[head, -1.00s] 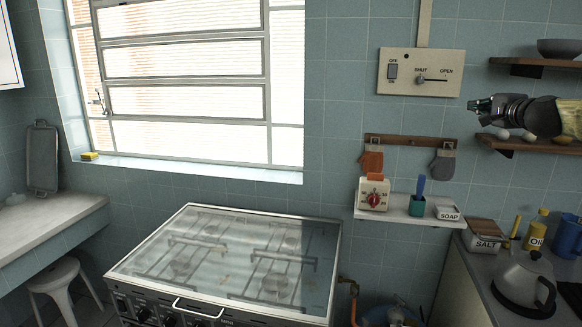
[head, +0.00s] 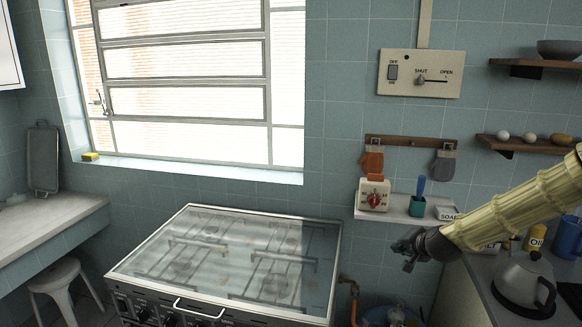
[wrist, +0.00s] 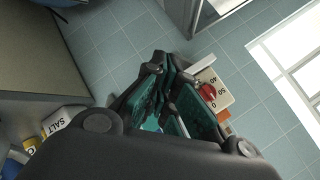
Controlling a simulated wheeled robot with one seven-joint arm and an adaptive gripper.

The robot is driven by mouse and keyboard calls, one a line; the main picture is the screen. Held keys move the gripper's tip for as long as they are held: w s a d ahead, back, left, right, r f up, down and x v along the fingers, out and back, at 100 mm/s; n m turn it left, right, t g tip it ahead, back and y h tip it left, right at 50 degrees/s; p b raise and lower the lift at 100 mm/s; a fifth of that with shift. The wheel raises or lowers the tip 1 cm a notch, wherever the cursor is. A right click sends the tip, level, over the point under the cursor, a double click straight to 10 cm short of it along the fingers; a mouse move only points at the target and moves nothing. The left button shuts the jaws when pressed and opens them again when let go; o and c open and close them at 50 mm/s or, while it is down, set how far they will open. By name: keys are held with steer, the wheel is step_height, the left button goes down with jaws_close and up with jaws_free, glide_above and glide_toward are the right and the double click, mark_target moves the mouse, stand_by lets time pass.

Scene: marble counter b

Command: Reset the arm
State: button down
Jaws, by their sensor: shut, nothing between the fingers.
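My gripper (head: 408,250) shows in the head view at the lower right, at the end of my yellow-sleeved arm. It is shut and empty, in front of the tiled wall, to the right of the stove and below the small white shelf. In the wrist view my gripper (wrist: 168,85) has its dark fingers with green pads drawn together, with nothing held between them. The arm hides part of the right counter and part of the salt box.
The stove (head: 215,280) has a closed glass lid. A white shelf (head: 395,217) holds a timer (head: 374,194), a green cup (head: 417,206) and a soap box (head: 446,212). A kettle (head: 524,280) stands on the right counter. A switch panel (head: 420,73) is on the wall.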

steer(key=s+a+f+n+g, duration=0.2)
steer(key=s+a+f+g, duration=0.15)
steer(key=s+f, duration=0.85)
steer(key=s+a+f+n+g, duration=0.25)
steer(key=s+a+f, duration=0.25)
steer(key=s+f, duration=0.7)
steer(key=s+f+n+g, duration=0.1)
steer(key=s+f, duration=0.3)
steer(key=s, duration=0.6)
steer(key=s+a+f+n+g, duration=0.1)
steer(key=s+f, duration=0.4)
steer(key=s, duration=0.5)
steer(key=s+a+f+n+g+h, duration=0.1)
steer(key=s+f+n+g, duration=0.1)
steer(key=s, duration=0.8)
step_height(320, 180, down, 3)
steer(key=shift+s+a+r+n+g, duration=0.2)
steer(key=shift+s+n+g, duration=0.2)
steer(key=shift+n, duration=0.35)
steer(key=shift+w, duration=0.1)
